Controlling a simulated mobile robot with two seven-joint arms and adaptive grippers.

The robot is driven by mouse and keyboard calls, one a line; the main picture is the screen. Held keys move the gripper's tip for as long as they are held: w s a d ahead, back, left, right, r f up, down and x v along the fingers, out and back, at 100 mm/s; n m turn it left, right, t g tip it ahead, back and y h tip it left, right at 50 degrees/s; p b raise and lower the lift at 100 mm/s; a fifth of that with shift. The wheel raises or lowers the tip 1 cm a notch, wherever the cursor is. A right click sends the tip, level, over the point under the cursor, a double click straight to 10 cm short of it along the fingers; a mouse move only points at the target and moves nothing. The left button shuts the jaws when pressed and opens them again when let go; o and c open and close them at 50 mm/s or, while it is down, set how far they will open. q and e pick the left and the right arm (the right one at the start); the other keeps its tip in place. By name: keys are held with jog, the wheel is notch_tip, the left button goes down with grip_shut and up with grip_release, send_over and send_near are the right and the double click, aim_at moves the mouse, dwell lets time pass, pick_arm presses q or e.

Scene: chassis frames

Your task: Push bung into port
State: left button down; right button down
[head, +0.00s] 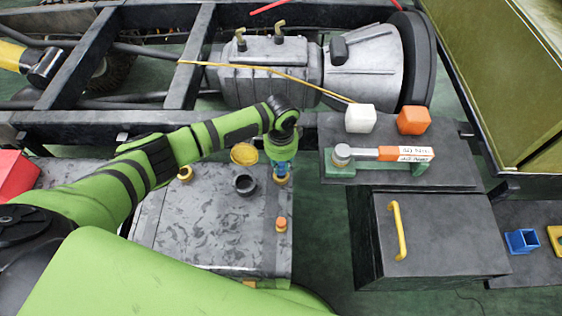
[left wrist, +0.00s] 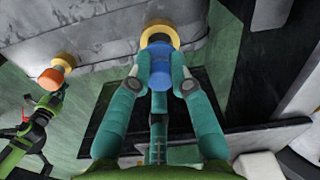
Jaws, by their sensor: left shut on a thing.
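A blue bung (left wrist: 159,70) is held between the teal fingers of my left gripper (left wrist: 158,84). In the head view my left gripper (head: 281,158) points down over the right side of the grey tank, and the bung shows as a small blue patch (head: 282,168). The bung's far end lies over a yellow-brass port ring (left wrist: 162,27), which also shows just below the gripper in the head view (head: 281,180). The bung looks lined up with the ring; I cannot tell how deep it sits. My right gripper is not seen.
The grey tank (head: 205,225) also carries a port with an orange plug (head: 281,224), a black open neck (head: 244,184) and a yellow cap (head: 243,154). A black box with a yellow handle (head: 400,230) stands to the right. The chassis rail (head: 170,122) runs behind.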

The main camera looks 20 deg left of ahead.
aim_at(281, 169)
pick_arm(q)
jog(key=shift+p, duration=0.3)
jog(key=shift+f+b, duration=0.8)
jog(key=shift+f, duration=0.7)
jog(key=c, duration=1.1)
grip_release()
jog(key=shift+o, duration=0.2)
notch_tip(281, 169, up, 12)
